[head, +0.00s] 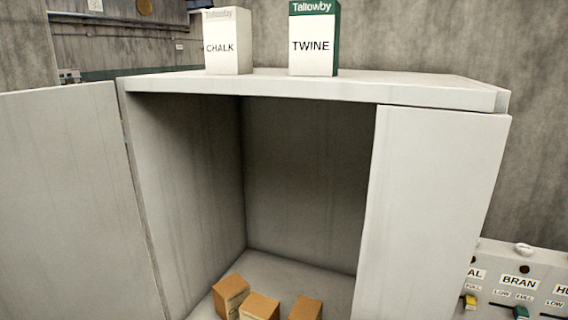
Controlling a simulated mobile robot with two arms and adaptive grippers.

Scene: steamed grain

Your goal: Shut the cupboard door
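The pale grey cupboard (310,83) fills the middle of the head view, with its dark inside showing through the front. Its left door (65,200) stands wide open, swung out to the left. Its right door (430,210) covers the right part of the front and looks shut or nearly shut. No handle shows on either door, and their lower ends are cut off by the frame. Neither of my grippers is in view.
Several small brown boxes (260,306) sit on the cupboard floor. A chalk box (228,42) and a twine box (314,40) stand on top. A panel with labelled sliders (525,280) is at lower right. Walls stand behind.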

